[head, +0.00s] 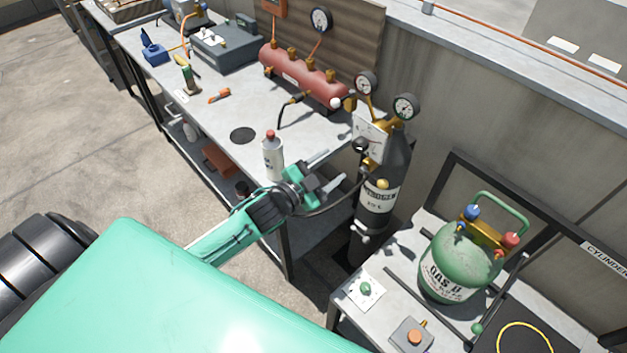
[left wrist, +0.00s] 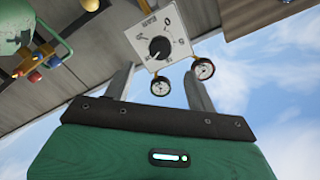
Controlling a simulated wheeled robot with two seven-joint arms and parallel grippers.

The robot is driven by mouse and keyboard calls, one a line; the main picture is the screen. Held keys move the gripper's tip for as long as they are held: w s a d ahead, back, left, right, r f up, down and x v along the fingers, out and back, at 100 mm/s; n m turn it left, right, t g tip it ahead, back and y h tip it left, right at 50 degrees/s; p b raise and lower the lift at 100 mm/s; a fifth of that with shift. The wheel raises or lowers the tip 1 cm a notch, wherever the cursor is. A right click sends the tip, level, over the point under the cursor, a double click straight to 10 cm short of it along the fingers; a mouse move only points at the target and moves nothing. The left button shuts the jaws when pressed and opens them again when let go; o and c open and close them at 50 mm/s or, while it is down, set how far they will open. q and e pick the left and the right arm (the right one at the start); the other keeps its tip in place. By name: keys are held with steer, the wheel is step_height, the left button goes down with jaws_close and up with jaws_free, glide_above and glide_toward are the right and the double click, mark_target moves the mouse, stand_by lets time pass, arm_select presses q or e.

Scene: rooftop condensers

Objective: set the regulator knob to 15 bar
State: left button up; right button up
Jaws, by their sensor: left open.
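The black regulator knob (head: 360,146) sits on a white dial plate (head: 371,130) at the neck of a dark gas cylinder (head: 380,195). The left wrist view shows the knob (left wrist: 160,48) face-on, with the plate (left wrist: 176,30) tilted; the knob's setting is too small to read surely. Two round gauges (head: 405,106) stand by the plate. My left gripper (head: 335,166) is open and empty, left of and a little below the knob, apart from it. In the left wrist view the knob lies between and beyond the fingers (left wrist: 160,74). My right gripper is not in view.
A white bottle with a red cap (head: 272,158) stands on the bench close to my left gripper. A red manifold (head: 300,76) lies behind on the bench. A black hose (head: 335,205) runs near the cylinder. A green tank (head: 458,262) stands on the right table.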

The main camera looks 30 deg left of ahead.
arm_select(q)
steer(key=shift+b+v, duration=0.4)
steer(key=shift+v, duration=2.15)
steer(key=s+a+f+n+g+y, duration=0.2)
steer(key=s+f, duration=0.1)
steer(key=f, duration=0.9)
steer(key=s+a+f+n+g+y, duration=0.2)
steer(key=a+f+g, duration=0.1)
steer(key=f, duration=0.9)
steer(key=s+a+f+n+g+y, duration=0.1)
steer(key=s+a+f+n+g, duration=0.15)
steer(key=f, duration=0.95)
steer(key=s+d+f+g+y, duration=0.1)
steer(key=s+f+g, duration=0.2)
steer(key=s+f, duration=1.1)
steer(key=s+d+f+g, duration=0.1)
steer(key=s+f, duration=0.2)
steer(key=s, duration=0.4)
steer(key=s+d+f+n+g, duration=0.1)
steer(key=s+d+f+g, duration=0.1)
steer(key=s+f, duration=0.2)
steer(key=s+d+f+n+g, duration=0.1)
steer(key=s+f+g, duration=0.1)
steer(key=s, duration=0.9)
steer(key=shift+d+f, duration=0.35)
steer(key=shift+f, duration=0.35)
steer(key=shift+n+g, duration=0.25)
steer(key=shift+c, duration=0.3)
